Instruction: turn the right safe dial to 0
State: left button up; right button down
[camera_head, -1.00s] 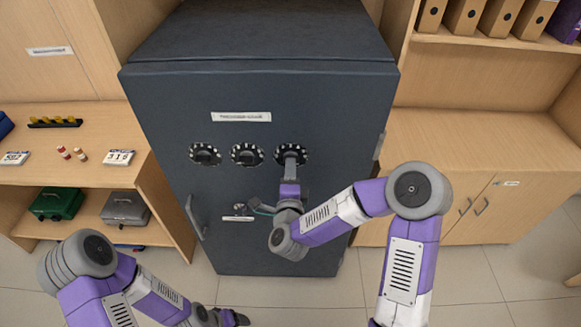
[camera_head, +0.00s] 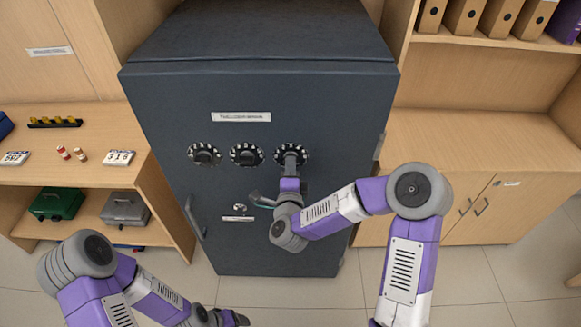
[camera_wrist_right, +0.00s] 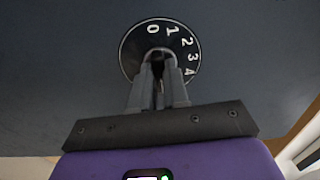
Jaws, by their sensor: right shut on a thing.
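The right safe dial (camera_head: 291,149) is a black round dial with white marks, the rightmost in a row of three on the dark safe door. My right gripper (camera_head: 290,160) reaches it from below and is shut on its knob. In the right wrist view the dial (camera_wrist_right: 133,48) shows white digits 0 to 4. The 0 stands near the top, slightly left of the gripper's line, with the others running clockwise to its right. The gripper fingers (camera_wrist_right: 158,66) hide the knob and the lower dial. My left gripper (camera_head: 236,318) is low at the bottom edge, away from the safe; its jaws are unclear.
The middle dial (camera_head: 246,154) and left dial (camera_head: 204,154) are beside it. A keyhole plate (camera_head: 240,208) and a door handle (camera_head: 194,216) lie below. Wooden shelves (camera_head: 120,180) and a cabinet (camera_head: 470,150) flank the safe (camera_head: 160,110).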

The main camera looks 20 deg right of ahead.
jog(key=n+p, duration=0.6)
jog(key=n, duration=2.9)
jog(key=shift+n, duration=0.4)
dwell(0.4)
jog(key=c, duration=1.1)
grip_release()
